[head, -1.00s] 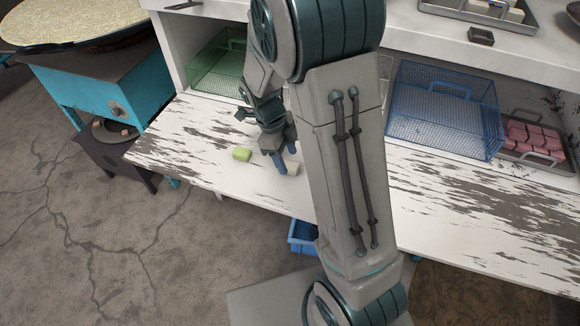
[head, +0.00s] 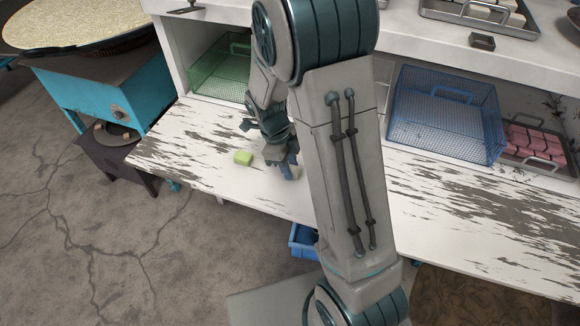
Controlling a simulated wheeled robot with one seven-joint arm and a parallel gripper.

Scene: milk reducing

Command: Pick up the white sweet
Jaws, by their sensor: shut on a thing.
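My gripper (head: 283,165) is at the worn white tabletop (head: 215,185), left of my arm's big link. It is shut on the white sweet (head: 296,171), a small pale block that shows only in part between and behind the fingers. I cannot tell whether the sweet touches the table. A green sweet (head: 243,158) lies on the table just left of my gripper, apart from it.
A green wire basket (head: 218,70) stands on the shelf behind. A blue wire basket (head: 445,115) and a tray of pink sweets (head: 535,143) stand to the right. A teal stove with a wide pan (head: 85,35) is at the left.

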